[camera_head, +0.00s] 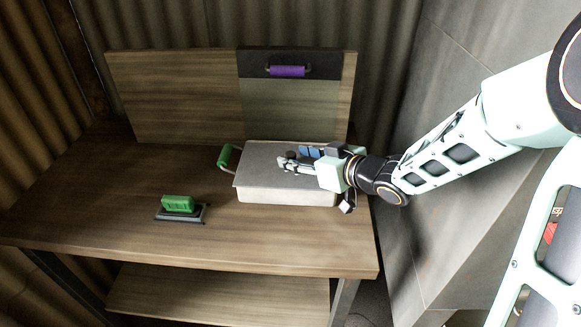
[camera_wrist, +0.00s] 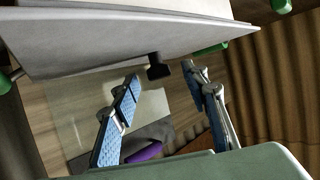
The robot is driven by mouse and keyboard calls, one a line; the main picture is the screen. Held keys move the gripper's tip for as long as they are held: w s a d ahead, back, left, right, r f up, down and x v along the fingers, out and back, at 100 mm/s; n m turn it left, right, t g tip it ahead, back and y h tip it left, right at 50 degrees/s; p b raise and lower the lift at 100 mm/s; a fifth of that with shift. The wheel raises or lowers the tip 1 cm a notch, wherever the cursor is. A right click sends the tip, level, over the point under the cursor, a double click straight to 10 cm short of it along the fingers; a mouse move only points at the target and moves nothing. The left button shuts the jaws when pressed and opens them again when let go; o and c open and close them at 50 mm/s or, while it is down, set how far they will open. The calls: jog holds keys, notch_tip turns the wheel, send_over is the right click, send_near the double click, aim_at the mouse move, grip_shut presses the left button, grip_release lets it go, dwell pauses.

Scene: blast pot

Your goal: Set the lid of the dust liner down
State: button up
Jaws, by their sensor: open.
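The dust liner (camera_head: 285,197) is a pale box with a green handle (camera_head: 226,157) at its left end, standing on the bench. Its flat grey lid (camera_head: 262,175) lies over the top of the box. Whether it is fully seated cannot be told. My gripper (camera_head: 284,162) is over the lid, coming from the right. In the wrist view, my gripper (camera_wrist: 163,72) has its two fingers spread apart. A small black knob (camera_wrist: 158,70) on the lid (camera_wrist: 110,42) shows between the fingertips, with no clear contact. My gripper and wrist hide the lid's right part.
A green-handled block (camera_head: 178,205) sits on the bench (camera_head: 110,200) to the left. Behind stands an upright wooden panel (camera_head: 170,95) with a purple handle (camera_head: 287,71) on a dark strip. A grey wall (camera_head: 450,200) is close on the right.

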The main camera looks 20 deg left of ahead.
aim_at(294, 156)
jog(key=shift+x, duration=1.55)
jog(key=shift+d, duration=0.1)
jog(key=shift+c, duration=0.6)
grip_shut()
notch_tip(294, 156, up, 10)
jog(key=p, duration=0.3)
